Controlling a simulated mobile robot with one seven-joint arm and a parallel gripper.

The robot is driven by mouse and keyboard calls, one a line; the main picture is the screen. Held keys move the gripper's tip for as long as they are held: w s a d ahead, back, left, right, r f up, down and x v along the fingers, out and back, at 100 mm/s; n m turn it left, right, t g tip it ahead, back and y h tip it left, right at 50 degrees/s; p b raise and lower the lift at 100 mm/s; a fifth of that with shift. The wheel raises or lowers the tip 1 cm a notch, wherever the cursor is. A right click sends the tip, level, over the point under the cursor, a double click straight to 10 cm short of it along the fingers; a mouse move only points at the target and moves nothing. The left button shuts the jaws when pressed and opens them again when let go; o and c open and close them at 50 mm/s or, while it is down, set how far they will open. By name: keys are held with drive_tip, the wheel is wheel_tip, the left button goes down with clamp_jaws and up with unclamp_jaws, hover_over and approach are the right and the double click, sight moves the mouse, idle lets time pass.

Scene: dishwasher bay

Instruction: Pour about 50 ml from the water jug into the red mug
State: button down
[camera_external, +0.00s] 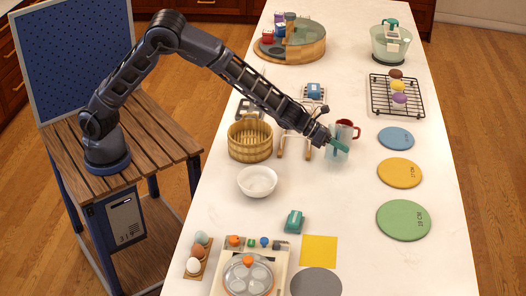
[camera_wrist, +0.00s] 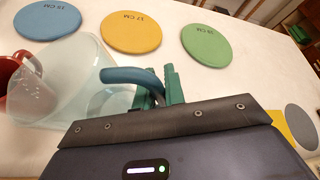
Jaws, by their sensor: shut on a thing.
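The water jug (camera_external: 338,157) is clear, pale blue-green plastic with a teal handle. My gripper (camera_external: 331,143) is shut on the handle. In the wrist view my green fingertips (camera_wrist: 160,84) close around the handle, and the clear jug body (camera_wrist: 88,92) lies to their left. I cannot tell the water level or the exact tilt of the jug. The red mug (camera_external: 346,129) stands just behind the jug in the outside view. In the wrist view the red mug (camera_wrist: 14,72) is at the left edge, partly behind the jug's rim. Its inside is hidden.
Blue (camera_external: 396,138), yellow (camera_external: 399,172) and green (camera_external: 404,219) round mats lie to the right. A wooden basket (camera_external: 236,143) and a white bowl (camera_external: 257,181) stand to the left. A black wire rack (camera_external: 411,107) is at the back right. The counter front of the jug is mostly clear.

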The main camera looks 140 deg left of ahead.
sight(344, 132)
drive_tip(key=shift+s+a+r+n+h, duration=0.3)
drive_tip(key=shift+s+a+r+n, duration=0.2)
drive_tip(key=shift+a, duration=0.2)
drive_tip(key=a+r+n, duration=0.1)
drive_tip(key=s+r+t+h, duration=0.1)
drive_tip(key=r, duration=0.1)
drive_tip(key=shift+s+a+n, duration=0.2)
drive_tip(key=shift+a+n, duration=0.2)
drive_tip(key=shift+s+a+r+n+t+h, duration=0.2)
drive_tip(key=shift+a+r+n+t, duration=0.1)
drive_tip(key=shift+r, duration=0.25)
drive_tip(key=shift+s+a+r+n+t+h, duration=0.2)
drive_tip(key=shift+a+r+n+t, duration=0.1)
drive_tip(key=shift+r, duration=0.25)
drive_tip(key=shift+s+a+r+n, duration=0.3)
drive_tip(key=shift+r+n, duration=0.1)
drive_tip(key=shift+r, duration=0.2)
drive_tip(key=shift+s+a+r+n+t+h+p, duration=0.15)
drive_tip(key=shift+a+r+n+t+h+p, duration=0.15)
drive_tip(key=shift+r+t+p, duration=0.1)
drive_tip(key=shift+s+a+r, duration=0.1)
drive_tip(key=shift+a, duration=0.05)
drive_tip(key=shift+s+a+r+n+t+h+p, duration=0.35)
drive_tip(key=shift+s+a+r+n, duration=0.15)
drive_tip(key=shift+s+a+n, duration=0.15)
